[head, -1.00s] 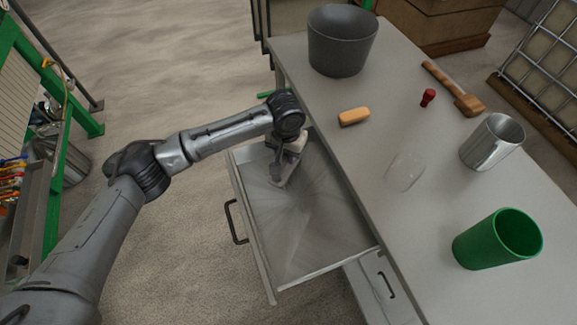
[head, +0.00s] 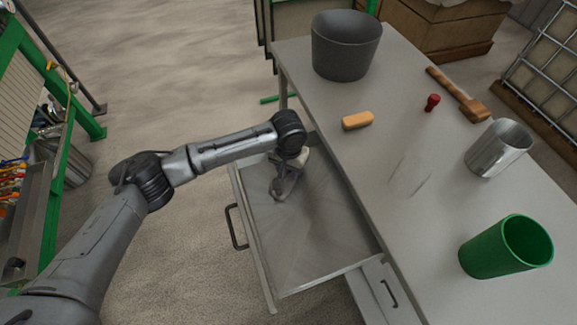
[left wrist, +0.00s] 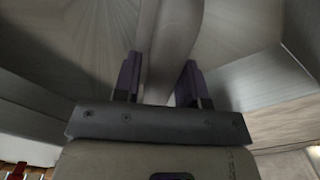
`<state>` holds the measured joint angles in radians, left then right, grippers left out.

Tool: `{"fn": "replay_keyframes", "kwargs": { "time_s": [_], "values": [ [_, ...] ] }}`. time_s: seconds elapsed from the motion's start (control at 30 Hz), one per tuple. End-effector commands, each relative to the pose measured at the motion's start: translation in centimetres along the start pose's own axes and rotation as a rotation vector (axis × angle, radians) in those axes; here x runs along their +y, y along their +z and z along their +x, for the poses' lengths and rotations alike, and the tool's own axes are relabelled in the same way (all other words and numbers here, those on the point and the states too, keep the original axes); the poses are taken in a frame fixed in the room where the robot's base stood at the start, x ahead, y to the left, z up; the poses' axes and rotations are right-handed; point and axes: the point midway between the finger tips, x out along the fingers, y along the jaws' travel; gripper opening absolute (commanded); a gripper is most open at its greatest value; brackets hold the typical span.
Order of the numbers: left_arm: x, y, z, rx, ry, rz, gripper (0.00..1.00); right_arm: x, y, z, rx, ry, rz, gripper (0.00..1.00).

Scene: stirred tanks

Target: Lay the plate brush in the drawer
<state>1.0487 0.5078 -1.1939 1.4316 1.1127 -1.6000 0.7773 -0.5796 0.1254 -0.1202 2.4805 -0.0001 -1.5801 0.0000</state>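The open metal drawer (head: 325,240) juts out from under the left side of the table. My left gripper (head: 281,192) is low inside it, near its back corner, pointing down. In the left wrist view its two dark fingers (left wrist: 158,75) stand apart. A smooth grey strip (left wrist: 170,35) shows between and beyond them; I cannot tell whether it is held, lies behind, or is part of the drawer. No plate brush can be made out for certain. An orange block (head: 357,120), perhaps a brush, lies on the table near the drawer. My right gripper is not in view.
On the table (head: 385,95) stand a dark grey bucket (head: 345,45), a clear glass (head: 410,175), a steel beaker (head: 498,147) and a green cup (head: 506,250). A wooden mallet (head: 458,95) and a red stopper-like piece (head: 432,103) lie behind. The drawer's near part is clear.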

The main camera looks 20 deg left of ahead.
Motion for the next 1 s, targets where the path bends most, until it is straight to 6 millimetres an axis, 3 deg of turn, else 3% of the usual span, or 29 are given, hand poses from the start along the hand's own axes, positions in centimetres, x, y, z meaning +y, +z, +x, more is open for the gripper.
{"fn": "replay_keyframes", "kwargs": {
  "time_s": [0.13, 0.47, 1.0],
  "values": [
    [0.0, 0.0, 0.0, 0.0, 0.0, 0.0, 0.52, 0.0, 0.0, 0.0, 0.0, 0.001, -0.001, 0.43],
    [0.0, 0.0, -0.1, 0.001, 0.0, 0.001, 0.52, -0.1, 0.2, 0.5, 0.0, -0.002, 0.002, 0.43],
    [0.0, 0.0, -9.7, 0.001, 0.001, 0.0, 0.52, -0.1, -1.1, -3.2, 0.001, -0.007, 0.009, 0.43]
  ]
}}
